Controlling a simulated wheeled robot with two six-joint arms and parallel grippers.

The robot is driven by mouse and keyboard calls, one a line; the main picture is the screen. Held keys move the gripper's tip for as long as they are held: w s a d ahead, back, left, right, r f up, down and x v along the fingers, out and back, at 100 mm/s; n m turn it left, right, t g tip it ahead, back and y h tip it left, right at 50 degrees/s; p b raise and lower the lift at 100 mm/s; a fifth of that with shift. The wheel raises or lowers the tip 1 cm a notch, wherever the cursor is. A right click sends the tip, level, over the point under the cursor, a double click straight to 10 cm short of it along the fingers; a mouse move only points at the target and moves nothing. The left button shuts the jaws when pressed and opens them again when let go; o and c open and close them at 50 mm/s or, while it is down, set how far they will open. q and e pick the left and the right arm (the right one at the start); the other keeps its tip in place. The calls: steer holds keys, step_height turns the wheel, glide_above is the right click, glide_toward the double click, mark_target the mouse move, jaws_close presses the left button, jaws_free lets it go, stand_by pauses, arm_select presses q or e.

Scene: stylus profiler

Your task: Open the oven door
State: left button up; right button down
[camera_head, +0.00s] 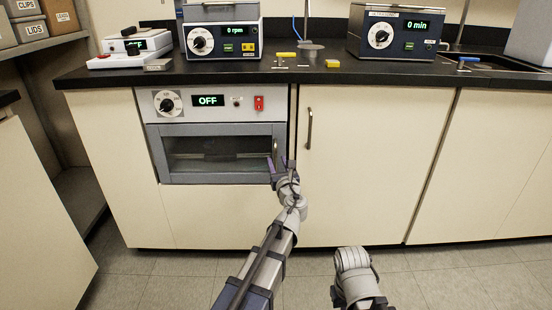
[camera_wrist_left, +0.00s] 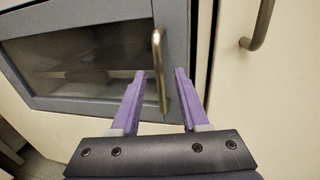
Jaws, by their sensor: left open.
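The oven (camera_head: 220,140) is built into the cabinet front below the counter, and its display reads OFF. Its door (camera_head: 178,129) has a grey frame and a dark window and looks shut. The door's vertical metal handle (camera_wrist_left: 158,60) is at the right side of the door; it also shows in the head view (camera_head: 275,148). My left gripper (camera_wrist_left: 159,74) is open, its purple fingers on either side of the handle's lower part. I cannot tell whether they touch it. In the head view my left gripper (camera_head: 280,164) is at the door's right edge. My right gripper is not visible.
A cabinet door (camera_head: 370,160) with its own vertical handle (camera_head: 309,128) is just right of the oven. A black counter (camera_head: 300,74) with instruments runs above. Part of my right arm shows low in the head view. The floor before the cabinets looks clear.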

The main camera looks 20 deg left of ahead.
mark_target(276, 159)
arm_select(q)
steer(key=x, duration=0.3)
steer(key=shift+w+a, duration=0.1)
jaws_close()
stand_by(1.4)
